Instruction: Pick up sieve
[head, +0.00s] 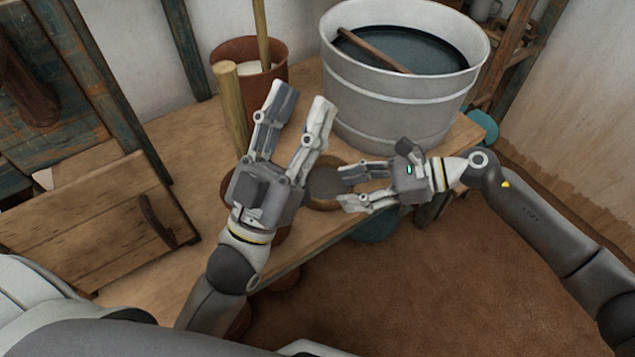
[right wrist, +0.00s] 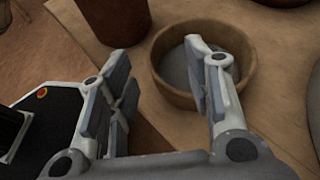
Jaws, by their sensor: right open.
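The sieve, a round tan wooden hoop with a grey bottom, lies on the wooden bench. In the head view the sieve (head: 324,184) shows between my two grippers, partly covered by them. It also shows in the right wrist view (right wrist: 173,92). My right gripper (head: 343,188) is open and empty, reaching in from the right at the sieve. In the right wrist view one finger overlaps the sieve's inside and the other is outside its left side; contact cannot be told. My left gripper (head: 298,99) is open and empty, above the bench, left of the sieve.
A large metal tub (head: 390,105) with dark liquid and a stick stands behind the grippers. A brown bucket (head: 275,72) with white contents is at the back. An upright wooden pole (head: 229,105) stands near my left gripper. The bench's front edge runs close to the sieve.

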